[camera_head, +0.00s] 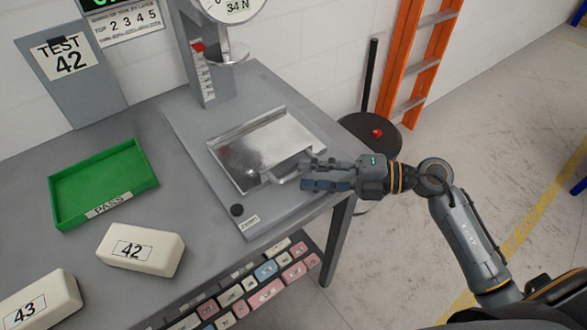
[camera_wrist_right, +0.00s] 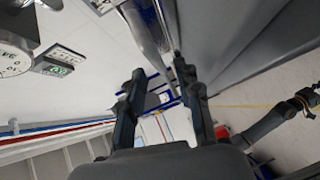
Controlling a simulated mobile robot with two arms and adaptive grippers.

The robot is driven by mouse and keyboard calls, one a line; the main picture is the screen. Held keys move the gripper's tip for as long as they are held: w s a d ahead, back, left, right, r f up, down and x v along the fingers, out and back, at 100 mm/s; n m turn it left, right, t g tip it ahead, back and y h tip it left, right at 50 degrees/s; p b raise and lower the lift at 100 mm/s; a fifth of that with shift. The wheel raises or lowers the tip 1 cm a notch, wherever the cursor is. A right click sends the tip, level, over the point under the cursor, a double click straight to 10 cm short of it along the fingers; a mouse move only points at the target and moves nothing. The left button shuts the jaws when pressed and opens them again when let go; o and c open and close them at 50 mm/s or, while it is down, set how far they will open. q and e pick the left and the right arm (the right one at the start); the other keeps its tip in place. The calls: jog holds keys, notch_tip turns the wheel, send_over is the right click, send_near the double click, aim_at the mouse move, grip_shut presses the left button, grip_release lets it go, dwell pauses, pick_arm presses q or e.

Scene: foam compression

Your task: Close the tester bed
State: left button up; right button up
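The tester bed (camera_head: 238,165) is a shiny metal tray on the grey base of the tester (camera_head: 192,140). It stands out toward the front of the base, below and in front of the round upper plate (camera_head: 232,54). A pale bar handle (camera_head: 285,178) is at its right front edge. My right gripper (camera_head: 306,175) is at this handle, pointing left. In the right wrist view its two fingers (camera_wrist_right: 162,80) are apart, with a metal bar (camera_wrist_right: 148,32) ahead near the tips. I cannot tell whether they touch it. My left gripper is not seen.
A green PASS tray (camera_head: 60,188), foam block 42 (camera_head: 155,262) and foam block 43 (camera_head: 60,290) are left on the table (camera_head: 110,130). A TEST 42 board (camera_head: 75,85) stands behind. An orange ladder (camera_head: 410,60) leans on the wall.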

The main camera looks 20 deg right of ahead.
aim_at(294, 173)
jog(key=shift+x, duration=2.05)
grip_shut()
